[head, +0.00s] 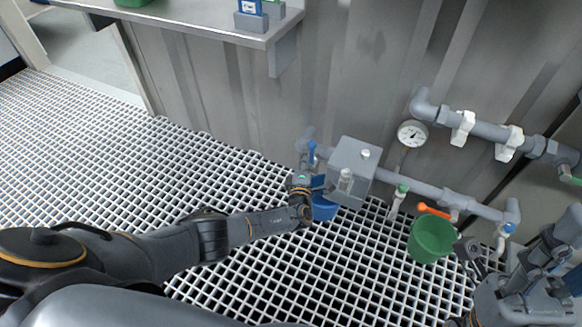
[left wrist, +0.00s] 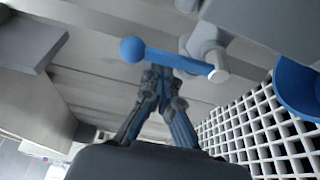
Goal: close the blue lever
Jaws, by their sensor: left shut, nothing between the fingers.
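The blue lever (head: 311,152) is on the grey pipe, left of the grey box, in the head view. In the left wrist view the blue lever (left wrist: 175,60) has a round ball end at left and runs across to a grey pivot at right. My left gripper (head: 318,183) is just below the lever in the head view. In the left wrist view the left gripper (left wrist: 158,76) is shut and empty, its tips close to the lever bar; contact cannot be told. My right gripper (head: 468,247) is beside the green bucket; its finger state is unclear.
A grey box (head: 352,168) sits on the pipe beside the lever. A blue bucket (head: 325,211) is below it. A green bucket (head: 432,238), an orange handle (head: 433,211) and a pressure gauge (head: 412,133) are to the right. The grated floor at left is clear.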

